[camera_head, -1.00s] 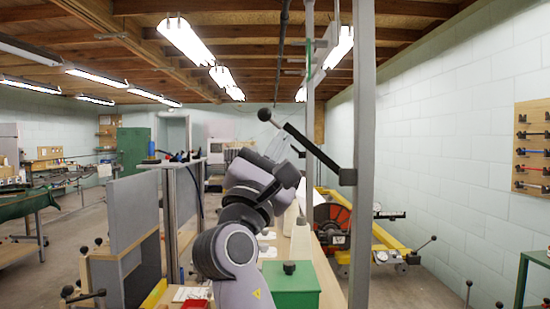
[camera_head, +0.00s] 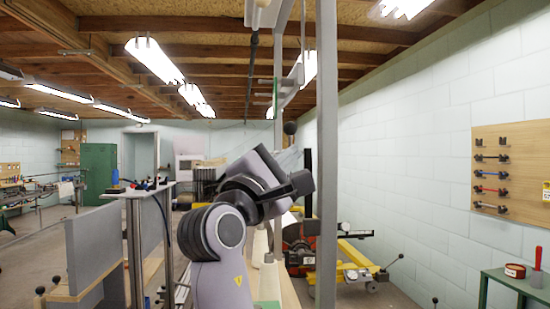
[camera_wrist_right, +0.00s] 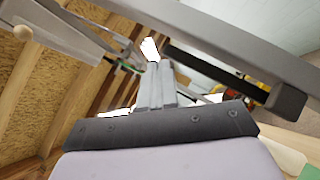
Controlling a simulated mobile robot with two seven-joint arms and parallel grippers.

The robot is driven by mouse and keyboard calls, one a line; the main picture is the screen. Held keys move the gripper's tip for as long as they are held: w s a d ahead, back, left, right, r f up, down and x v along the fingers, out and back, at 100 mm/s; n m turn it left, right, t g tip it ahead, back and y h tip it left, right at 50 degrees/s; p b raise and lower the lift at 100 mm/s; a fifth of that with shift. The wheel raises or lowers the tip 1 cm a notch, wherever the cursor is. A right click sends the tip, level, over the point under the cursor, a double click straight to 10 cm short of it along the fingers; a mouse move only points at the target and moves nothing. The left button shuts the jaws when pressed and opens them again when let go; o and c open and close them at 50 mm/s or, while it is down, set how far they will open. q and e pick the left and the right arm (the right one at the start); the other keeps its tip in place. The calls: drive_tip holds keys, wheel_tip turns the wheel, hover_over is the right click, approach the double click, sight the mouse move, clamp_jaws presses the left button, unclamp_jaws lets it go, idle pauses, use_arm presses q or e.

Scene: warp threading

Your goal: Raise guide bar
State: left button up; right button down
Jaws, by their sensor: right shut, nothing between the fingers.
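My right gripper (camera_wrist_right: 155,88) shows in the right wrist view with its two pale fingers together and nothing between them. In the head view its fingers are mostly hidden behind my right wrist. A black lever (camera_wrist_right: 215,72) with a dark block at its end runs just right of the fingertips, apart from them in the picture. In the head view a black ball knob (camera_head: 290,128) and a dark upright piece (camera_head: 307,165) show beside the grey post (camera_head: 327,130). I cannot tell which part is the guide bar. My left gripper is not in view.
A grey panel (camera_head: 95,245) stands at left. A red and yellow machine (camera_head: 355,255) stands behind the post. A pegboard with coloured handles (camera_head: 512,165) hangs on the right wall. A green table (camera_head: 520,285) stands at lower right.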

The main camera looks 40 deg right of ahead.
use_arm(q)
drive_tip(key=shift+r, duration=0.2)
use_arm(e)
drive_tip(key=shift+s+d+r, duration=0.15)
drive_tip(key=shift+s+d, duration=0.05)
drive_tip(key=shift+d, duration=0.1)
drive_tip(key=shift+s+d, duration=0.1)
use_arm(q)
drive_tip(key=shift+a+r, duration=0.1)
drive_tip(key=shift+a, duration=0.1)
